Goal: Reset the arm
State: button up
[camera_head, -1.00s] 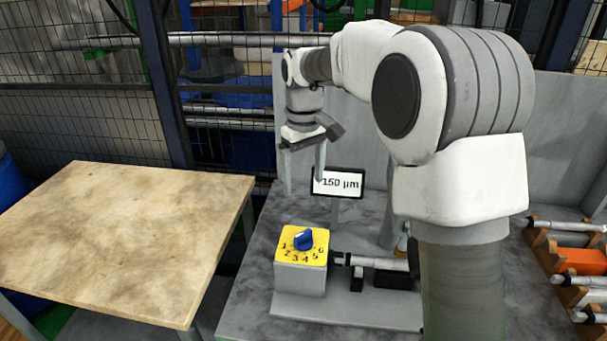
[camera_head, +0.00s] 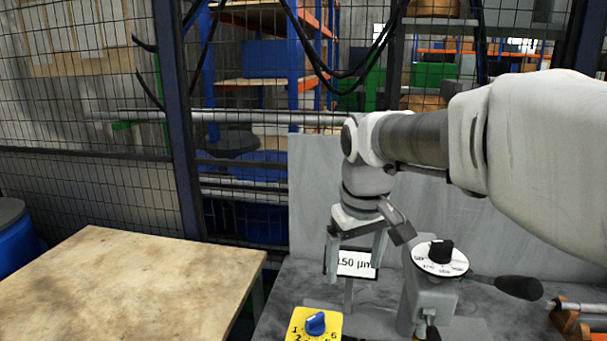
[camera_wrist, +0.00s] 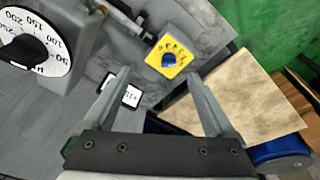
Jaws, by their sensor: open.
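My gripper (camera_head: 354,257) is open and empty, pointing down above the grey machine table, in front of the small display reading 150 µm (camera_head: 356,263). In the wrist view my gripper's two fingers (camera_wrist: 160,98) stand wide apart with nothing between them. The yellow dial box with a blue knob (camera_head: 315,323) is below and to the left in the head view; it also shows beyond the fingers in the wrist view (camera_wrist: 181,46). My arm reaches in from the right.
A grey device with a round white dial and black knob (camera_head: 440,258) stands right of my gripper. A bare wooden table (camera_head: 120,290) lies to the left. A grey panel (camera_head: 312,190) and mesh fence rise behind. Cylindrical parts on a rack (camera_head: 575,308) sit at the right edge.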

jog(key=s+d+f+m+t, duration=0.1)
jog(key=s+d+m, duration=0.1)
jog(key=s, duration=0.6)
jog(key=s+d+f+m+t, duration=0.2)
jog(key=s+d, duration=0.1)
jog(key=s, duration=0.6)
jog(key=shift+d, duration=0.2)
jog(key=shift+r, duration=0.1)
dwell(1.2)
